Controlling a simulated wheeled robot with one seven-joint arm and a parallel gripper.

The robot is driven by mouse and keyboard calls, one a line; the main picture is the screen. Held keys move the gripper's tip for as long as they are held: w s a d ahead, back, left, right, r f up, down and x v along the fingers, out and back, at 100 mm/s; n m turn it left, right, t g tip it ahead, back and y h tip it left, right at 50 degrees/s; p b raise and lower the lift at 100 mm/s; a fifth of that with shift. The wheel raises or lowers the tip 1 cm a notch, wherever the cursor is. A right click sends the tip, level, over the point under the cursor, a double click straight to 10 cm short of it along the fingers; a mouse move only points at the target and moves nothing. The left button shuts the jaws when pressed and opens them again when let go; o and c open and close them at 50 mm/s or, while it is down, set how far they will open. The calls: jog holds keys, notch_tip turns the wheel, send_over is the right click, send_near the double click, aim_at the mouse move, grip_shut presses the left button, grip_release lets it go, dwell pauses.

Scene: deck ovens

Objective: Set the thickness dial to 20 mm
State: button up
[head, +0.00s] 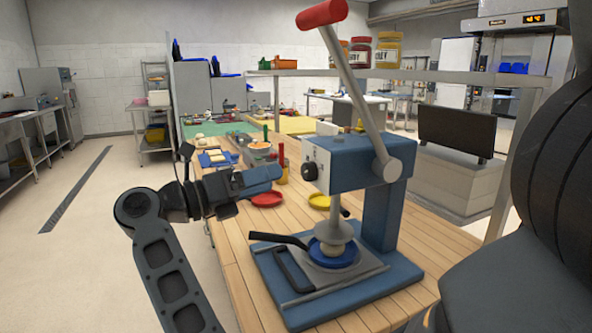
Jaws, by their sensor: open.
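The blue press (345,160) stands on the wooden table, with a long grey lever ending in a red grip (321,14). The thickness dial (309,172) is a black round knob on the pale front plate of the press head. Its setting and any scale marks are too small to read. My gripper (272,178) reaches in from the left at about the dial's height, its blue fingers pointing towards the press. It is open and appears empty, apart from the knob in this picture. The exact depth between them cannot be told.
A pale dough ball (332,247) sits on a blue disc (349,259) under the press head. A black handle (277,239) sticks out left there. Red (266,199) and yellow (319,201) plates lie behind. A grey rail (420,76) runs behind the lever.

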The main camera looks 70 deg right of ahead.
aim_at(304, 172)
jog(key=shift+y, duration=0.4)
jog(key=p+x, duration=0.2)
jog(key=x, duration=0.5)
jog(key=shift+d+p, duration=0.3)
jog(key=shift+d, duration=0.05)
jog(key=c, duration=1.1)
